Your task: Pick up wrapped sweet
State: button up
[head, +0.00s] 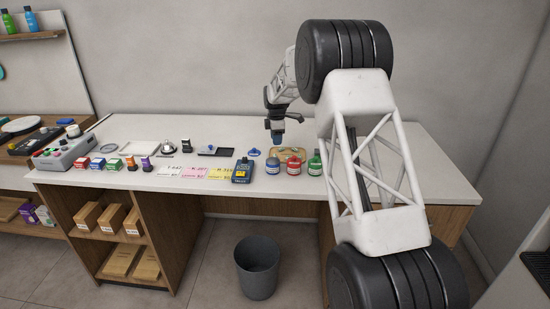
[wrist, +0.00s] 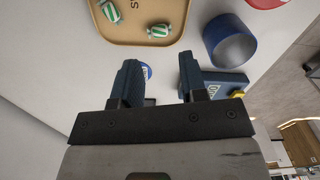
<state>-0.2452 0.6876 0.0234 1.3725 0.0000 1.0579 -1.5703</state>
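Two green-and-white striped wrapped sweets show in the wrist view, one nearer (wrist: 160,30) and one at the top edge (wrist: 112,11). They lie on a tan tray (wrist: 135,41), which also shows in the head view (head: 302,152) behind the jars; the sweets are too small to make out there. My gripper (wrist: 159,64) is open and empty, its two blue fingers wide apart. In the head view my gripper (head: 278,137) hangs above the counter by the tray. A blue-and-white thing (wrist: 147,70) is partly hidden by the left finger.
A blue jar (head: 272,167), a red jar (head: 293,165) and a green jar (head: 315,165) stand in front of the tray. A dark blue device (head: 242,171) is left of them. Paper notes (head: 194,172) and small boxes lie further left. Bare counter (head: 225,130) lies behind.

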jog(key=shift+f, duration=1.2)
jog(key=shift+f, duration=0.1)
jog(key=shift+f, duration=2.55)
jog(key=c, duration=0.6)
